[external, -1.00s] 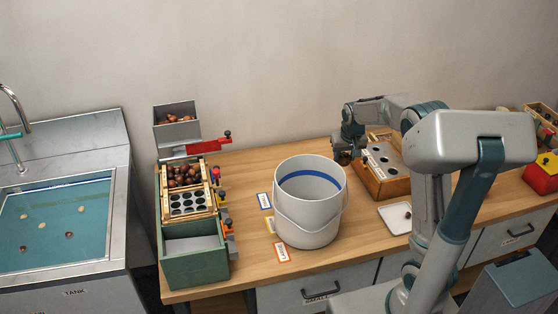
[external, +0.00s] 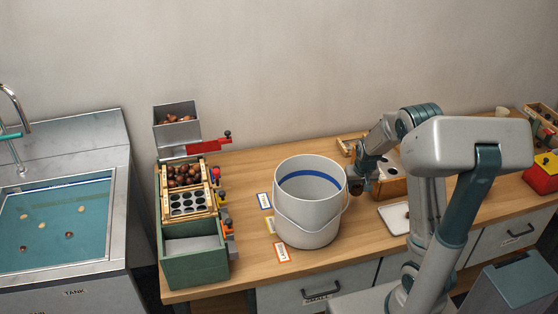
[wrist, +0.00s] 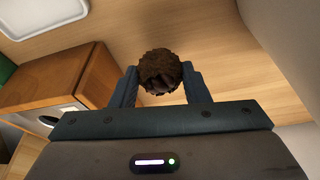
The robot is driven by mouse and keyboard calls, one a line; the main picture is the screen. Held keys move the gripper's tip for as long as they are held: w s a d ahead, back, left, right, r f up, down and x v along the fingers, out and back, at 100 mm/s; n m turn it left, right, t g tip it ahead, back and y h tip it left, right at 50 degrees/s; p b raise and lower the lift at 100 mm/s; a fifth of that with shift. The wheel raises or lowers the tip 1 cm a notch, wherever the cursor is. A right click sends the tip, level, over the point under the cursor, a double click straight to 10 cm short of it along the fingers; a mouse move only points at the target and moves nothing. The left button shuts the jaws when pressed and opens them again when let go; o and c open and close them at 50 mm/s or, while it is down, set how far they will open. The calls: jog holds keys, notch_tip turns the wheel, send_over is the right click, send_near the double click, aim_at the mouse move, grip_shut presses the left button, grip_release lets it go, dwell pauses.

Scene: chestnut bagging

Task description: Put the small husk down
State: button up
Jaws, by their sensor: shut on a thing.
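The small husk, a round, rough brown thing (wrist: 160,70) with a darker opening, is between the fingers of my gripper (wrist: 160,86) in the wrist view. My gripper is shut on it. The husk shows there only as a small dark brown patch. Wooden tabletop shows beyond the husk in the wrist view; I cannot tell its height above the table.
A white dish (external: 391,216) lies on the table in front of the box, partly behind my arm. Coloured label cards (external: 281,252) lie left of the bucket. A green bin (external: 195,265) and a rack of chestnuts stand further left. A red and yellow box (external: 542,176) is at right.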

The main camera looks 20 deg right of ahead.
aim_at(356, 195)
jog(key=shift+f, duration=2)
jog(key=shift+f+b, duration=0.25)
jog(key=shift+b, duration=0.15)
jog(key=o, duration=1)
jog(key=shift+c, duration=0.2)
jog(key=shift+r, duration=0.1)
